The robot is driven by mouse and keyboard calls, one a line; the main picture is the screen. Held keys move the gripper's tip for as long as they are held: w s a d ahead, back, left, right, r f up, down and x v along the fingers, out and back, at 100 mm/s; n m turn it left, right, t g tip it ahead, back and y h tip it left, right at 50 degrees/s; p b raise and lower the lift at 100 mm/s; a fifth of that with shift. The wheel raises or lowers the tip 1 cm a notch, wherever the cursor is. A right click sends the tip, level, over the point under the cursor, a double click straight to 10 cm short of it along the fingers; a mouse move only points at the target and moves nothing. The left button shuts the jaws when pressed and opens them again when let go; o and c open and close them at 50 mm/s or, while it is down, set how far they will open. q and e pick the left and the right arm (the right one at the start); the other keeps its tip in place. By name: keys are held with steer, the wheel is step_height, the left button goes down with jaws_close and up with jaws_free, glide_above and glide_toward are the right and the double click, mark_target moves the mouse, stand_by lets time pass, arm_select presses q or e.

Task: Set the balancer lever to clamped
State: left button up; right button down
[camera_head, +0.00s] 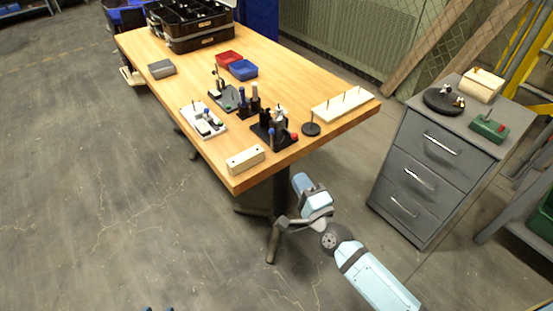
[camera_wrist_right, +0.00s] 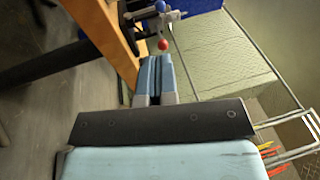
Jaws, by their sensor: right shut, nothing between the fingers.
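A device on a black base (camera_head: 272,133) stands near the front right edge of the wooden table. It has a red knob (camera_head: 293,137) at its right and a blue-topped handle in front. I cannot tell for certain which part is the balancer lever or how it is set. My right gripper (camera_head: 300,181) is below and in front of the table edge, apart from the device. In the right wrist view its fingers (camera_wrist_right: 155,76) are together and empty, with a red ball (camera_wrist_right: 163,44) and a blue ball (camera_wrist_right: 160,6) beyond them. Two small tips at the head view's bottom edge may be my left gripper (camera_head: 159,309).
The wooden table (camera_head: 330,128) also holds a pegged board (camera_head: 343,104), a pale block (camera_head: 245,158), a white plate with small parts (camera_head: 203,121) and red and blue bins (camera_head: 243,70). A grey drawer cabinet (camera_head: 432,160) stands right. Open floor lies between.

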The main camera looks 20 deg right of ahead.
steer(key=shift+w, duration=0.2)
steer(key=x, duration=1.2)
steer(key=shift+w, duration=0.3)
steer(key=shift+w+r, duration=0.15)
steer(key=shift+w, duration=0.45)
